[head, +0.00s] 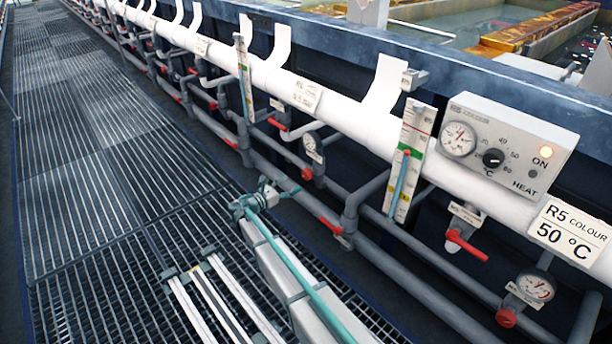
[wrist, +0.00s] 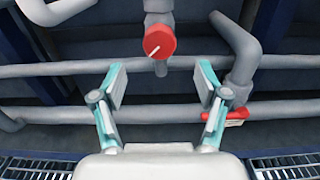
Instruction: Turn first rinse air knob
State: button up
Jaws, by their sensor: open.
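A round red knob (wrist: 159,40) with a white pointer line sits on a short grey vertical pipe in the upper middle of the wrist view. The pointer slants from lower left to upper right. My gripper (wrist: 161,83) is open and empty, its two pale-faced, teal-backed fingers spread wide. The knob is ahead of the fingertips, roughly centred between them, and nothing touches it. In the head view, red round knobs show below gauges, one at mid-picture (head: 307,173) and one at lower right (head: 505,318). I cannot tell which is the one in the wrist view.
A red lever (wrist: 236,117) is on a pipe just right of the right finger. A horizontal grey pipe (wrist: 50,70) runs behind the fingers. In the head view, a heat control box (head: 545,135) sits upper right, and a grating walkway (head: 80,170) runs along the left.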

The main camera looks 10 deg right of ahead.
aim_at(305, 176)
jog(key=b+x, duration=0.1)
jog(key=x, duration=0.8)
jog(key=shift+w+d+b, duration=0.1)
jog(key=shift+b, duration=0.25)
jog(key=shift+c, duration=0.3)
jog(key=c, duration=1.1)
